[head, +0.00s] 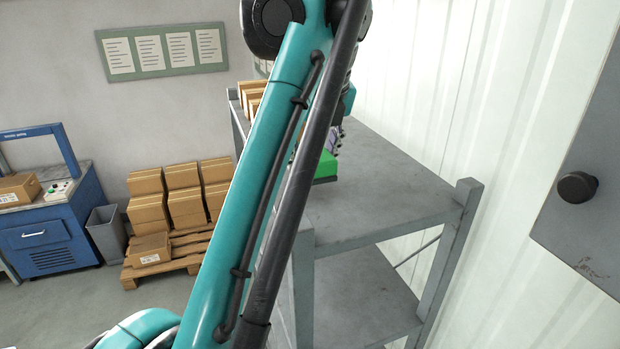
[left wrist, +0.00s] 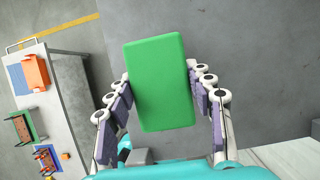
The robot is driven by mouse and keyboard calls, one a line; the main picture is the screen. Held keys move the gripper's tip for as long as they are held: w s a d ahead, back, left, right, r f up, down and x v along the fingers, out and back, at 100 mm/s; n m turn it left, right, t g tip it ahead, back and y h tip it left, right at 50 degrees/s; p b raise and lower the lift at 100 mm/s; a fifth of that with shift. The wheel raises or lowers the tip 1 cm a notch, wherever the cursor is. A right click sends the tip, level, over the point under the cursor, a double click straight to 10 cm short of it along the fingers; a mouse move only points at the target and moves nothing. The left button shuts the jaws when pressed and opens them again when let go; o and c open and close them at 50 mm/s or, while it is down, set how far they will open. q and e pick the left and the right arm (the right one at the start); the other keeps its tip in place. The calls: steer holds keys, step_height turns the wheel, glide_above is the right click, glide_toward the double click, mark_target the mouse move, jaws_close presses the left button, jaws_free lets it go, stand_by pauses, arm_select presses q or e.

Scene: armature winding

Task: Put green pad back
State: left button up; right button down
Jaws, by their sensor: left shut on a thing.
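The green pad (left wrist: 158,80) is a flat rounded block. It sits between the fingers of my left gripper (left wrist: 160,100), which is shut on its two long sides. In the head view a small part of the green pad (head: 327,167) shows behind my teal left arm, at the top board of the grey shelf (head: 385,195). My left gripper (head: 334,142) is mostly hidden there by the arm. I cannot tell whether the pad touches the board. My right gripper is in neither view.
Brown boxes (head: 252,98) stand at the far end of the shelf top; its near part is clear. A grey post (head: 460,225) rises at the near right corner. In the left wrist view a table (left wrist: 72,100) holds an orange object (left wrist: 36,72) and other parts.

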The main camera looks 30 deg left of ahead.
mark_target(305, 172)
arm_select(q)
steer(key=shift+s+a+f, duration=0.1)
steer(key=shift+s+a, duration=0.05)
steer(key=shift+s, duration=0.05)
steer(key=f, duration=0.1)
steer(key=s+f, duration=0.1)
steer(key=shift+s+f, duration=0.3)
steer(key=shift+f, duration=0.05)
steer(key=shift+w+f, duration=0.15)
steer(key=shift+f, duration=0.2)
steer(key=shift+w+f, duration=0.2)
steer(key=shift+w, duration=0.15)
steer(key=o, duration=1)
steer(key=shift+s, duration=0.2)
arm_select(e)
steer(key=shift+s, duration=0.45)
arm_select(q)
steer(key=shift+w+r, duration=0.1)
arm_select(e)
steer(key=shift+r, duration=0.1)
